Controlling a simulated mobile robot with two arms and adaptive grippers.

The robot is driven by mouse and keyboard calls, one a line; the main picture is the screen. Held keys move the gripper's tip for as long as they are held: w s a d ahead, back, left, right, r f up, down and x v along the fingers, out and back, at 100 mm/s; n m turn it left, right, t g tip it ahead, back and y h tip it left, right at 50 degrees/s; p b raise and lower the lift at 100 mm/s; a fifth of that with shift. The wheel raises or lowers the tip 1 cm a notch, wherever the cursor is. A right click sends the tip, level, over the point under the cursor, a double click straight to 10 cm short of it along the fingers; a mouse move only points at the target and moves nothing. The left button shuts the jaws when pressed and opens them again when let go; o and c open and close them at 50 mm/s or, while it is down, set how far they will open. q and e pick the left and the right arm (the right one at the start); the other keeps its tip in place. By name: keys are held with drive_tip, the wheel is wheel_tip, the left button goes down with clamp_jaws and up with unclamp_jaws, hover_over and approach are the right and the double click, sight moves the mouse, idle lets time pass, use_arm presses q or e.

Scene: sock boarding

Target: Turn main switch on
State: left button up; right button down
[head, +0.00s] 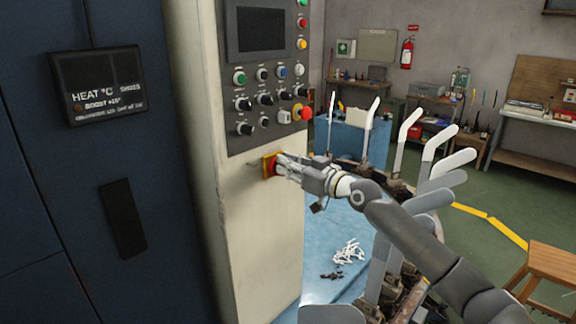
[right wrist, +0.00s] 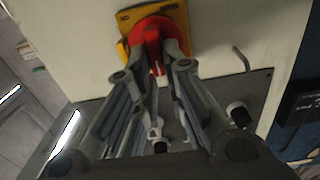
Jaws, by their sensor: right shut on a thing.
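The main switch is a red rotary knob on a yellow plate (head: 267,165), on the cream cabinet face below the control panel. In the right wrist view the red knob (right wrist: 151,40) is seen close up, with its yellow plate (right wrist: 126,20) behind it. My right gripper (head: 283,168) reaches in from the right and is shut on the red knob; its two fingers (right wrist: 157,60) sit on either side of the knob's grip. The lettering on the plate is too blurred to read. My left gripper is not in view.
The control panel (head: 268,90) above holds a dark screen, coloured buttons, several black knobs and a red mushroom button (head: 305,113). A heat display (head: 97,84) is on the blue door at left. Sock-shaped boards (head: 440,165) stand to the right, near my arm. A wooden stool (head: 548,270) is at lower right.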

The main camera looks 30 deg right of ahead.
drive_tip(key=shift+m, duration=0.3)
drive_tip(key=shift+w+d+f+m+p, duration=0.1)
drive_tip(key=shift+d+f+m+p, duration=0.35)
drive_tip(key=shift+m, duration=2.4)
drive_tip(key=shift+w+d+f+m+p, duration=0.15)
drive_tip(key=shift+m+p, duration=0.6)
drive_tip(key=shift+m, duration=2.15)
drive_tip(key=shift+w+d+f+m+p, duration=0.1)
drive_tip(key=shift+d+f+m+p, duration=0.35)
drive_tip(key=shift+m, duration=2.4)
drive_tip(key=shift+a+r, duration=0.15)
drive_tip(key=c, duration=1.5)
unclamp_jaws()
drive_tip(key=shift+s, duration=0.1)
